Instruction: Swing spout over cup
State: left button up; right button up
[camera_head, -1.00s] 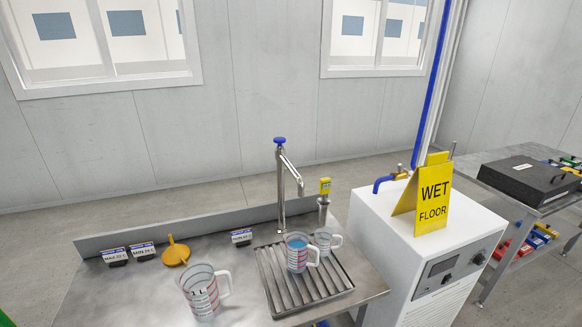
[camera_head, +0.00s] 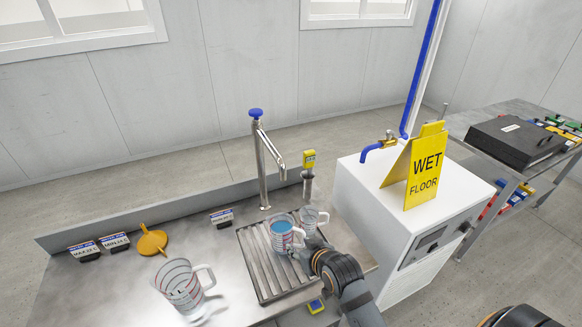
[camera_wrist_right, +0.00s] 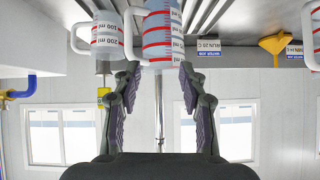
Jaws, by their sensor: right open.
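A metal tap (camera_head: 262,165) with a blue knob stands behind the drain grate. Its spout (camera_head: 275,153) slants down to the right, with its tip above and just behind the cups. A measuring cup with blue liquid (camera_head: 281,236) stands upright on the grate, and a smaller clear cup (camera_head: 309,219) stands to its right. My right gripper (camera_head: 303,250) is low in front of the cups; its fingertips are partly hidden. In the right wrist view, which is upside down, its fingers are open, with a red-marked cup (camera_wrist_right: 163,32) and the tap column (camera_wrist_right: 160,115) showing between them.
The slatted grate (camera_head: 262,275) lies on a steel bench. A larger measuring jug (camera_head: 180,285), a yellow funnel (camera_head: 152,242) and small label blocks (camera_head: 115,242) stand to the left. A white cabinet (camera_head: 365,195) with a wet-floor sign (camera_head: 424,172) stands close on the right.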

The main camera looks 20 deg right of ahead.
jog(key=w+r+m+t, duration=0.1)
jog(key=w+r+t, duration=0.5)
jog(key=r, duration=0.8)
jog(key=m+t, duration=0.1)
jog(key=t, duration=0.1)
send_near(275, 151)
jog(key=shift+s+f, duration=0.1)
jog(key=shift+f, duration=0.05)
jog(key=shift+w+p, duration=0.3)
jog(key=shift+w, duration=0.2)
jog(key=w+p, duration=0.2)
jog(key=w, duration=0.6)
jog(key=shift+w+a, duration=0.1)
jog(key=shift+w, duration=0.05)
jog(key=shift+w+f, duration=0.1)
jog(key=shift+w, duration=0.5)
pick_arm(q)
jog(key=r, duration=0.1)
jog(key=w+r, duration=0.1)
jog(key=r, duration=0.1)
jog(key=shift+f, duration=0.1)
pick_arm(e)
grip_shut()
